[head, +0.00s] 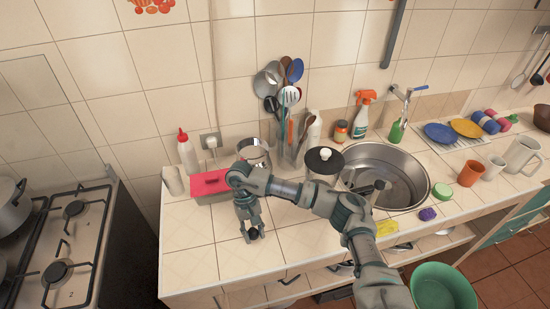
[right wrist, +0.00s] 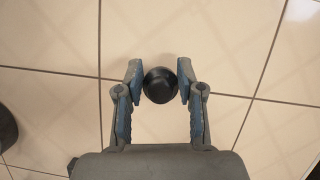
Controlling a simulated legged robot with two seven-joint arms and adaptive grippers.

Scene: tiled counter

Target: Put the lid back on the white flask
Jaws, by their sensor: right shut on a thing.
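My right gripper (head: 252,234) is low over the left front part of the tiled counter. In the right wrist view its two fingers (right wrist: 160,84) are closed on the sides of a small round black lid (right wrist: 160,86). In the head view the lid is mostly hidden by the fingers. A pale, narrow-topped bottle (head: 314,130), perhaps the white flask, stands at the back beside the utensils and is partly hidden. A white cylinder (head: 172,181) also stands at the left edge; I cannot tell which is the flask. My left gripper is not in view.
A red-topped box (head: 209,183) and a metal pot (head: 254,151) stand behind the gripper. A black-lidded canister (head: 323,161) is beside the sink (head: 411,184). The stove (head: 62,245) is at left. The counter's left front is clear tile (head: 190,245).

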